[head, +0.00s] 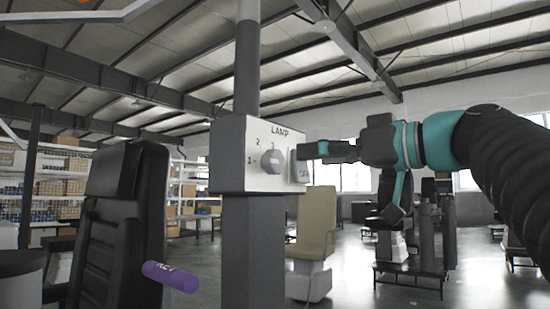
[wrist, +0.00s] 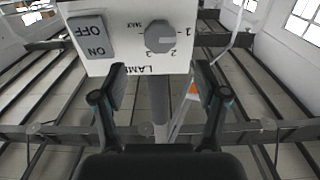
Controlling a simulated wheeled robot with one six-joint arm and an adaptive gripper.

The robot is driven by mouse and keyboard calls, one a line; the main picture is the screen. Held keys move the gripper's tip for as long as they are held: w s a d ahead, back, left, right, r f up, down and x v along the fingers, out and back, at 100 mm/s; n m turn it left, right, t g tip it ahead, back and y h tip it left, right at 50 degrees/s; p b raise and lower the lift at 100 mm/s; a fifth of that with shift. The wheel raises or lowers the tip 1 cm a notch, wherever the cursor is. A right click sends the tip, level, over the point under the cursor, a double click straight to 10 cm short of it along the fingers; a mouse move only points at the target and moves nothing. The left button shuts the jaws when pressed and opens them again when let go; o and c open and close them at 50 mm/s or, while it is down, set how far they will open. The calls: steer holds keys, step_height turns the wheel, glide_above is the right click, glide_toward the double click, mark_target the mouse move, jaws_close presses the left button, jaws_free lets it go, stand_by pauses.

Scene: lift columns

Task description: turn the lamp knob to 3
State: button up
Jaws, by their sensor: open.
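The lamp box (head: 230,155) is a white box on a grey column, labelled LAMP. Its round grey knob (head: 270,162) has the marks 1, 2 and 3 around it. In the wrist view, the knob (wrist: 160,36) shows a pale line that appears to point towards 1. An ON/OFF rocker switch (wrist: 91,37) is beside it, also on the box front. My gripper (head: 318,150) is at the right of the box in the head view. In the wrist view, the fingers of my gripper (wrist: 160,85) are apart and empty, below the knob and not around it.
A purple cylinder marked KEY (head: 170,276) sticks out at the lower left, by a black padded post (head: 118,220). A beige chair (head: 313,240) stands behind the column. Shelves with boxes (head: 60,180) are at the back left. The space before the knob looks clear.

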mark_target(278, 159)
steer(key=shift+p+x, duration=0.6)
steer(key=shift+x, duration=3.75)
steer(key=c, duration=1.1)
steer(key=shift+c, duration=0.2)
